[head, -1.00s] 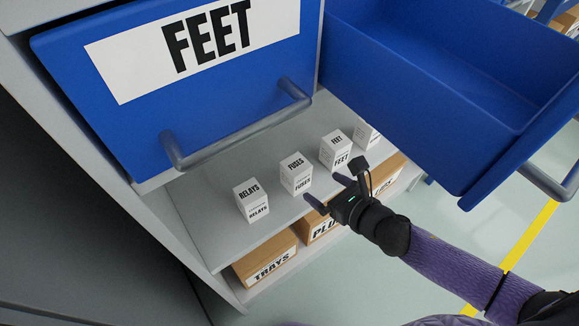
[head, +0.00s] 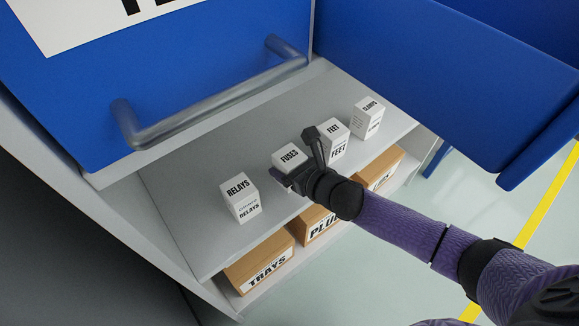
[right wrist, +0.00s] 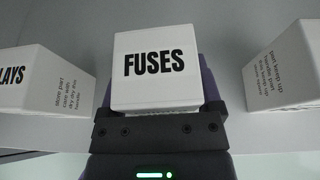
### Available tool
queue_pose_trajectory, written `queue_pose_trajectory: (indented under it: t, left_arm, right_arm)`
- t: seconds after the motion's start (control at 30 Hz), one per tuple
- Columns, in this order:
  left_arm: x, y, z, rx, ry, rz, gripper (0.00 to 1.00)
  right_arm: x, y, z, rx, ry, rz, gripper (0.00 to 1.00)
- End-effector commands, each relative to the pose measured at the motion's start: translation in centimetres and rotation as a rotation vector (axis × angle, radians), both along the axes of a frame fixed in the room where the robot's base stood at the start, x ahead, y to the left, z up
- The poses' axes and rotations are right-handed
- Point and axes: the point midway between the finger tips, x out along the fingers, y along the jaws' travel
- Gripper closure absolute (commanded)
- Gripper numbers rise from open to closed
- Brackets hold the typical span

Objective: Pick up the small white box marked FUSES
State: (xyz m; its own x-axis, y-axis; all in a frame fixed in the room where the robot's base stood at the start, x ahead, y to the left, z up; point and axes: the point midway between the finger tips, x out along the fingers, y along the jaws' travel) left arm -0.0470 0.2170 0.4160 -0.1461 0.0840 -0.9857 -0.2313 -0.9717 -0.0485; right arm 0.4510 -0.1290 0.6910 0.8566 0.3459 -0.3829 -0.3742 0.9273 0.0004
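The small white box marked FUSES (head: 289,155) stands upright on the grey shelf, between the RELAYS and FEET boxes. In the right wrist view its labelled top (right wrist: 156,66) fills the middle, directly ahead of the palm. My right gripper (head: 296,161) is at the box, with one finger on each side of it. The fingers look open around the box; contact with its sides cannot be made out. The gripper hides the box's lower front in the head view. My left gripper is not in view.
White boxes RELAYS (head: 240,197), FEET (head: 333,138) and another (head: 368,117) stand in the same row.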

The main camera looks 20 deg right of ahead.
Motion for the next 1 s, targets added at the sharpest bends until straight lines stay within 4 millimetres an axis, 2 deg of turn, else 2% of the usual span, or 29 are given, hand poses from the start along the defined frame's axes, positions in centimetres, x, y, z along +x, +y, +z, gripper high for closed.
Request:
queue_pose_trajectory:
  t: [0.03, 0.3, 0.33, 0.5, 0.57, 0.8, 0.9, 1.0]
  left_arm:
    - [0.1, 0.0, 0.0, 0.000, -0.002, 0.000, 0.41]
    - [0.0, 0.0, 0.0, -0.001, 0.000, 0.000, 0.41]
    - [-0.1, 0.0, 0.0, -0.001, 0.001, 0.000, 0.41]
    - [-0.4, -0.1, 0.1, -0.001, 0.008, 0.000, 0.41]
    - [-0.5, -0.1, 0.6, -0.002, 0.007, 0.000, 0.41]
    - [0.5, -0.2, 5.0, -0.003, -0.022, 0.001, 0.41]
    - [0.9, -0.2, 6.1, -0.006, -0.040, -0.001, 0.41]
    - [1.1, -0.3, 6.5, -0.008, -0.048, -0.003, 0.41]
  right_arm:
    - [0.0, 0.0, 0.0, 0.000, 0.000, 0.000, 0.30]
    - [0.0, 0.0, 0.0, 0.000, 0.000, 0.000, 0.87]
    - [0.0, 0.0, 0.0, 0.000, 0.000, 0.000, 0.89]
    - [0.0, 0.0, 0.1, 0.000, 0.000, 0.000, 0.89]
    - [0.0, 0.0, 0.7, 0.000, -0.002, 0.000, 0.89]
    - [0.1, 0.0, 7.5, -0.002, -0.008, 0.002, 0.89]
    - [0.0, 0.0, 9.4, -0.002, -0.007, 0.001, 0.89]
    - [0.0, 0.0, 10.2, -0.001, -0.005, 0.001, 0.89]
